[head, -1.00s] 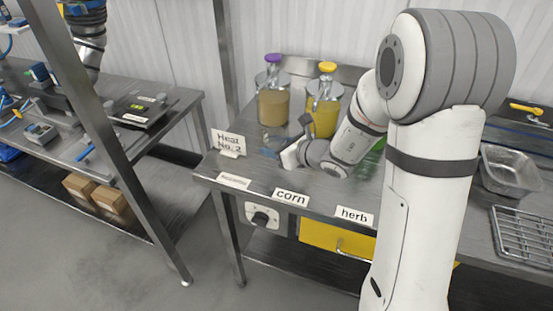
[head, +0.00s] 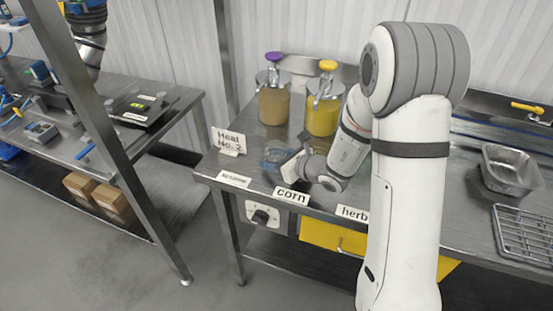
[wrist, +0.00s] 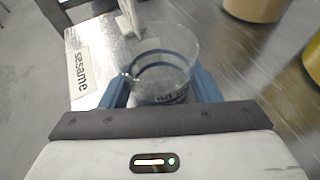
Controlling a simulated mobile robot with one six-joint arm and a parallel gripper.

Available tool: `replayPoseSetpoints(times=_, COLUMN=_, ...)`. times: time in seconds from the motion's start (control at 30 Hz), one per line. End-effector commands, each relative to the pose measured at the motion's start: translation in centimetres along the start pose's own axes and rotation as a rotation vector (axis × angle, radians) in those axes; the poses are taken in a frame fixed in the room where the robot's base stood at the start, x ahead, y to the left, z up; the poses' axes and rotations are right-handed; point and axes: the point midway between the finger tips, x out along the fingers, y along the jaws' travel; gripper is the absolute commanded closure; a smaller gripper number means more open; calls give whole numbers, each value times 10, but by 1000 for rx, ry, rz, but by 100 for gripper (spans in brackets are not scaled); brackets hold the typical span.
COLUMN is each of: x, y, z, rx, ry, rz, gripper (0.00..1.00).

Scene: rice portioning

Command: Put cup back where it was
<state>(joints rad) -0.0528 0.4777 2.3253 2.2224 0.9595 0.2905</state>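The clear cup (wrist: 165,62) has dark ring lines and lettering and sits between the two blue fingers of my gripper (wrist: 162,90) in the wrist view. The fingers are shut on its sides. In the head view the cup (head: 274,158) is just left of my gripper (head: 290,160), near the front left of the steel table (head: 235,165). The sesame label (wrist: 80,73) lies beside the cup, to its left in the wrist view. I cannot tell whether the cup's base touches the table.
Two pump jars, one purple-topped (head: 273,103) and one yellow-topped (head: 323,112), stand behind the cup. The "Heat No. 2" sign (head: 229,141) stands at the left. Corn (head: 291,197) and herb (head: 354,214) labels line the front edge. A metal pan (head: 510,170) is at right.

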Motion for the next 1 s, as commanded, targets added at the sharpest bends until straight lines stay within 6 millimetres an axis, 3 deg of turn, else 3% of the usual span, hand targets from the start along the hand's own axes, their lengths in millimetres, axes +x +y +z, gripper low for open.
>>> replayPoseSetpoints(times=0.17, x=0, y=0, z=0, rx=0, ry=0, rz=0, gripper=29)
replayPoseSetpoints(times=0.53, x=-4, y=-1, z=5, rx=0, ry=0, rz=-2, gripper=29)
replayPoseSetpoints(times=1.0, x=-99, y=-2, z=3, rx=1, ry=-1, rz=-7, gripper=29)
